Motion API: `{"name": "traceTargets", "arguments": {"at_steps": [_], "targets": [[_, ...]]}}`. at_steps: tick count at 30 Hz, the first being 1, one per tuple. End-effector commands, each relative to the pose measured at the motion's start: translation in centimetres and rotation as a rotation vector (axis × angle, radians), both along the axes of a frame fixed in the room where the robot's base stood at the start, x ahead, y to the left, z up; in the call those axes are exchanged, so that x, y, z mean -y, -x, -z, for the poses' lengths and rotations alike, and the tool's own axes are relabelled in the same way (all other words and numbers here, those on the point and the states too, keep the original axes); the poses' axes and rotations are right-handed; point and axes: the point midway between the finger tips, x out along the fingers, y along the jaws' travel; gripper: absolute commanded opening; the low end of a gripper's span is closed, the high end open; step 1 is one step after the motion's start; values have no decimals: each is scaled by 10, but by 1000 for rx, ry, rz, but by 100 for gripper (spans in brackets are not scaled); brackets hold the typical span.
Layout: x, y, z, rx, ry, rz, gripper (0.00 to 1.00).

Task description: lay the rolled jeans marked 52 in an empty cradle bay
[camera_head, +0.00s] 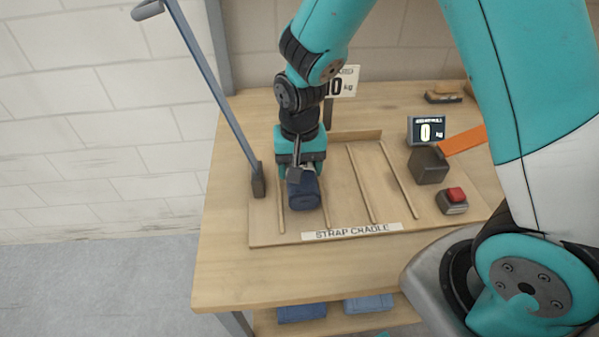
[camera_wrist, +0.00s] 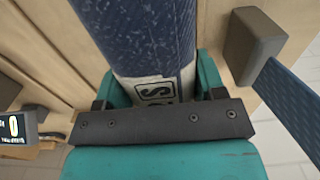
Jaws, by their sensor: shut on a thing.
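My gripper (camera_head: 298,172) is shut on a dark blue jeans roll (camera_head: 304,194) at the left bay of the strap cradle (camera_head: 405,229). In the wrist view the roll (camera_wrist: 140,40) runs away from the jaws, with a white label (camera_wrist: 160,91) partly hidden by the gripper's bar. The label's full number cannot be read. I cannot tell whether the roll touches the cradle floor. The bays to the right, between the thin wooden dividers (camera_head: 362,184), look empty.
A blue strap lever (camera_head: 215,90) rises from a dark block (camera_head: 258,180) at the cradle's left. Right of the bays are a dark block (camera_head: 428,165), a red button (camera_head: 456,194), an orange strap (camera_head: 463,140) and a display reading 0 (camera_head: 426,130). Folded blue jeans (camera_head: 368,304) lie on the lower shelf.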

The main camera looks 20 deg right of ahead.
Motion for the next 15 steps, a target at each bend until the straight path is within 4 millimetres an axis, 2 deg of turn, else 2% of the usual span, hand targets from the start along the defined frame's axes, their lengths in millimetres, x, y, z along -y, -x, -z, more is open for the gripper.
{"name": "traceTargets", "arguments": {"at_steps": [1, 5, 15], "targets": [[0, 0, 9, -4, 1, 0, 29], [0, 0, 23, -2, 0, 0, 29], [0, 0, 26, 1, 0, 0, 29]]}}
